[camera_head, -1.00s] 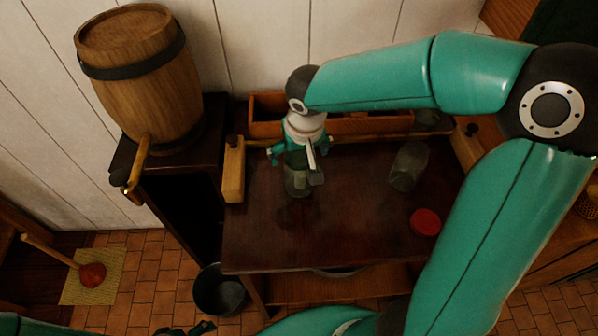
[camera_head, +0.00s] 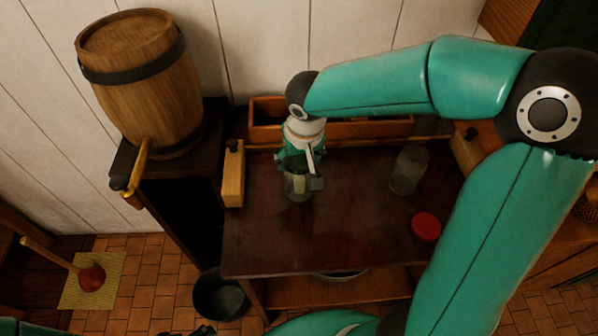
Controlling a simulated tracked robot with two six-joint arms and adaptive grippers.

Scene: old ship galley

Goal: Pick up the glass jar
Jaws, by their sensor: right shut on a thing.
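A glass jar (camera_head: 297,190) stands at the left part of the dark wooden table (camera_head: 350,220). My right gripper (camera_head: 299,172) comes down on it from above and is shut on its upper part. The gripper hides the top of the jar. I cannot tell whether the jar's base touches the table. A second glass jar (camera_head: 408,170) stands farther right on the table, apart from the gripper.
A red lid (camera_head: 426,227) lies at the table's right. A wooden box (camera_head: 372,129) stands along the back. A wooden block (camera_head: 233,175) is at the left edge. A barrel (camera_head: 140,80) stands on a dark stand at left. A dark bucket (camera_head: 220,297) is on the floor.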

